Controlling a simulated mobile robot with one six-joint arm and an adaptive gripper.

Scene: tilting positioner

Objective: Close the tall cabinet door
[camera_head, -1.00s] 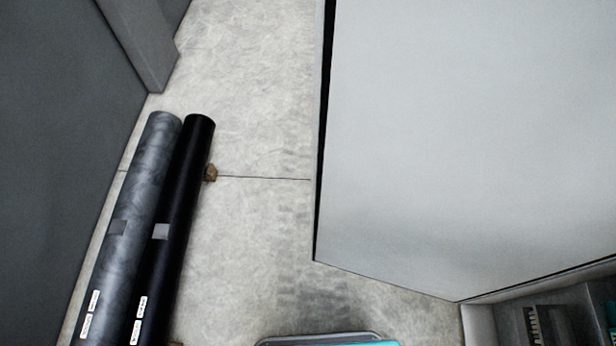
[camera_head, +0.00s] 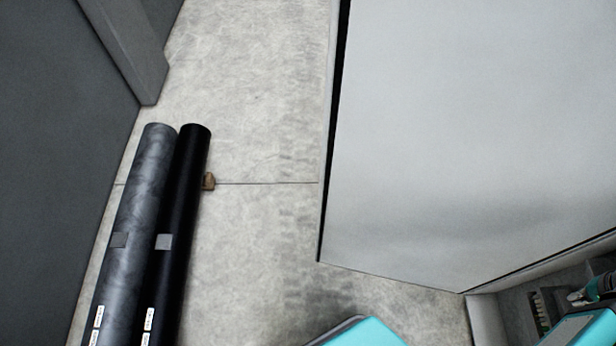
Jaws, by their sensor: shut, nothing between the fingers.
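A large light grey panel (camera_head: 470,140), which looks like the tall cabinet door, fills the upper right of the head view. It stands out over the floor, with a dark gap line (camera_head: 335,140) along its left edge. Below its lower right edge is what looks like the open cabinet interior (camera_head: 515,300), with a comb-like rack (camera_head: 539,308) and teal items (camera_head: 582,328). The door's hinge and handle cannot be made out. My gripper is not in view, so its place relative to the door cannot be seen.
Two long rolls, one grey (camera_head: 138,230) and one black (camera_head: 182,220), lie at the left beside a dark grey wall (camera_head: 50,150). A small brown block (camera_head: 208,181) touches the black roll. Concrete floor (camera_head: 250,240) between rolls and panel is clear. A teal, grey-edged part (camera_head: 362,332) shows at the bottom.

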